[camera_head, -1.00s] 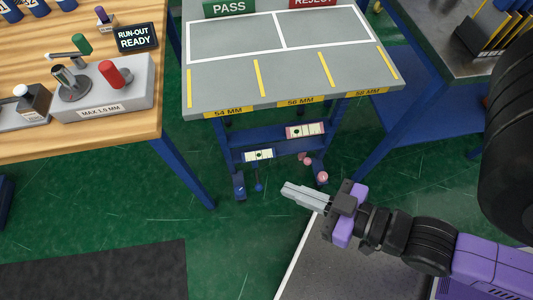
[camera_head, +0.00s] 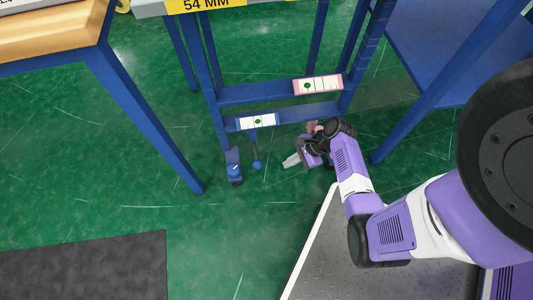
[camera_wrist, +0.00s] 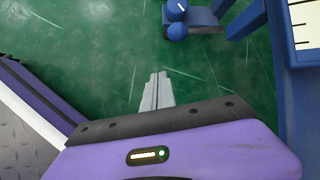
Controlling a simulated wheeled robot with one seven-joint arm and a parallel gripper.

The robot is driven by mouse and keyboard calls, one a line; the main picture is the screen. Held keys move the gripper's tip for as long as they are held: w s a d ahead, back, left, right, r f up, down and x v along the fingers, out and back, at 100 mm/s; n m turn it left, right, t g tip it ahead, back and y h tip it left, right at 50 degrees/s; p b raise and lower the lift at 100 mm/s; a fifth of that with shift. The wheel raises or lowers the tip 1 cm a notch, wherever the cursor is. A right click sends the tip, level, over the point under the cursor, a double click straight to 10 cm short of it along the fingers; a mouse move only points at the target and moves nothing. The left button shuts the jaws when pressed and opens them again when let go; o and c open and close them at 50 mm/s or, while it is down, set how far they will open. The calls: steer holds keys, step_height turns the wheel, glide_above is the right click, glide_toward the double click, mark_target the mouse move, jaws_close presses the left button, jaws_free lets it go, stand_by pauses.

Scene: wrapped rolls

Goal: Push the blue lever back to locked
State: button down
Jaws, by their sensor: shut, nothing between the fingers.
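The blue lever (camera_head: 257,150) ends in a round ball knob and hangs below a white label plate (camera_head: 258,121) with a green dot, on the cart's lower blue bar. In the wrist view its blue ball knob (camera_wrist: 177,32) shows at the top, apart from the fingertips. My gripper (camera_head: 288,162) is shut and empty, low near the floor, a short way to the right of the knob in the head view. Its grey fingers (camera_wrist: 158,78) point toward the knob's side in the wrist view. I cannot see contact with the lever.
A blue caster (camera_head: 234,168) stands left of the lever. A second label plate (camera_head: 318,84) is on the bar to the right; a pink part (camera_head: 312,127) behind my gripper is mostly hidden. Blue table legs (camera_head: 150,125) flank the cart. Green floor in front is clear.

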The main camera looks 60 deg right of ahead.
mark_target(256, 155)
steer(key=w+d+m+t+y+b, duration=0.1)
steer(key=w+d+m+y+b, duration=0.1)
steer(key=w, duration=0.1)
steer(key=shift+d+m, duration=0.3)
steer(key=shift+d, duration=0.05)
steer(key=shift+f, duration=0.1)
steer(key=b+x, duration=0.5)
steer(key=x, duration=0.5)
steer(key=shift+w+b, duration=0.2)
steer(key=shift+b, duration=0.1)
